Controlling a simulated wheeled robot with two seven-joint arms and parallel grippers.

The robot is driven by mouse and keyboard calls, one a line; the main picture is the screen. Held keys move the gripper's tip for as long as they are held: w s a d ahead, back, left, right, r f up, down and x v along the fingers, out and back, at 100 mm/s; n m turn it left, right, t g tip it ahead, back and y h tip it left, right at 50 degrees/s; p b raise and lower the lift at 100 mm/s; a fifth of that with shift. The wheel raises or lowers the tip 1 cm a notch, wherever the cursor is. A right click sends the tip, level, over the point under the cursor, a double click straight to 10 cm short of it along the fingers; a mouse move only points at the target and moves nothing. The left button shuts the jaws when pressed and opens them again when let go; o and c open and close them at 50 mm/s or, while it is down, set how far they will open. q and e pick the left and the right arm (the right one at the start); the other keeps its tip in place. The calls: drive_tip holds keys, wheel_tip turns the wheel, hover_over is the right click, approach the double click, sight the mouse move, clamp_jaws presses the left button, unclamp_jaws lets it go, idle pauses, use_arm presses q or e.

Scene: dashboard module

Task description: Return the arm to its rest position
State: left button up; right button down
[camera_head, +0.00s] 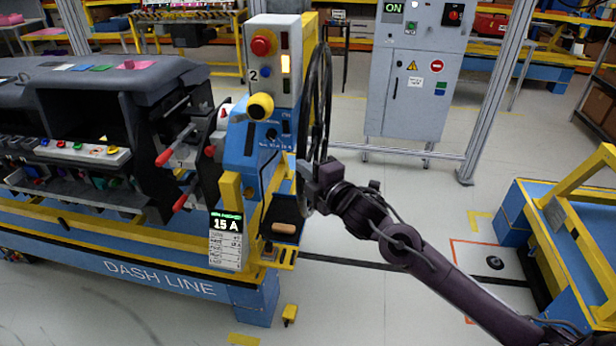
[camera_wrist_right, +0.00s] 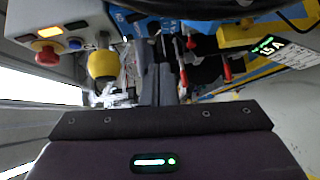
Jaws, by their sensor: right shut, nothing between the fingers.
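My right arm (camera_head: 405,240) comes in from the lower right of the head view. Its gripper (camera_head: 306,185) is at the lower part of the black handwheel (camera_head: 318,95), by the right side of the blue control station (camera_head: 245,150). I cannot tell whether it touches the wheel. In the right wrist view the fingers (camera_wrist_right: 158,85) are together and empty. The yellow knob (camera_wrist_right: 103,65) and red button (camera_wrist_right: 47,55) show to their left. My left gripper is in neither view.
The dash line bench (camera_head: 160,277) with the dashboard module (camera_head: 100,85) stands at the left. A grey cabinet (camera_head: 410,85) and metal frame post (camera_head: 495,90) stand behind. A blue and yellow cart (camera_head: 560,240) is at the right. Open floor (camera_head: 350,300) lies between bench and cart.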

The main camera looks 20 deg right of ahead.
drive_tip(key=shift+s+d+f, duration=0.15)
drive_tip(key=shift+s, duration=0.2)
idle(0.3)
